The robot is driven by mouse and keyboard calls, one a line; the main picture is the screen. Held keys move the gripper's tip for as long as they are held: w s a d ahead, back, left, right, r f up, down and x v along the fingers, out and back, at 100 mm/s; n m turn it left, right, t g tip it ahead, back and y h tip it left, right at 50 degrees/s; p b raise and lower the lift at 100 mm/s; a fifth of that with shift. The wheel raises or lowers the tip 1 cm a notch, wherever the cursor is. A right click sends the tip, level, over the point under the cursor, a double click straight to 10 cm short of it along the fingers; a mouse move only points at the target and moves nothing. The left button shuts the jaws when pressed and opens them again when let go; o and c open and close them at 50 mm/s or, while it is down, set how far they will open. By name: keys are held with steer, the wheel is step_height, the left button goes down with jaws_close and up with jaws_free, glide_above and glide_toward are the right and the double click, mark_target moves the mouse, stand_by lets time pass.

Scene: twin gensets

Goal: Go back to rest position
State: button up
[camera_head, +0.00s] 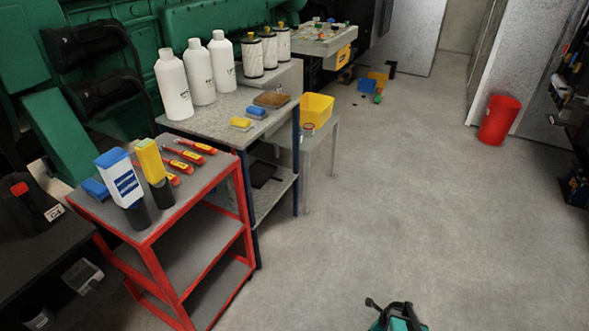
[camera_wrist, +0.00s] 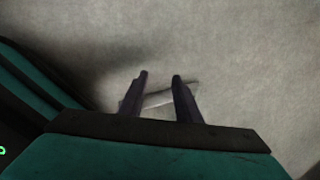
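My gripper (camera_wrist: 160,80) shows in the wrist view with its two dark fingers apart and pointing at the bare grey floor. Nothing is clearly held between the fingers. A pale, flat patch lies behind them, and I cannot tell what it is. In the head view, part of my arm with the gripper (camera_head: 388,308) shows at the bottom edge, over open floor and to the right of the red cart. The rest of the arm is out of that view.
A red cart (camera_head: 205,235) with bottles and red-handled tools stands at left. Behind it are a grey workbench (camera_head: 215,110) with white bottles and a small table with a yellow bin (camera_head: 316,110). A red bucket (camera_head: 499,120) stands at right. The middle floor is clear.

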steer(key=s+a+r+n+g+p, duration=0.1)
steer(key=s+a+r+n+g, duration=0.1)
steer(key=s+a+n, duration=0.45)
steer(key=s+a+r+n+g+p, duration=0.1)
steer(key=s+a+r+n+g, duration=0.25)
steer(key=a+n, duration=0.6)
steer(key=s+d+r+n+g, duration=0.1)
steer(key=s+r+n+g, duration=0.1)
steer(key=s+n, duration=0.6)
steer(key=shift+s+r+n+g, duration=0.35)
steer(key=shift+s+r+n, duration=0.05)
steer(key=shift+n, duration=1.4)
steer(key=shift+d, duration=0.1)
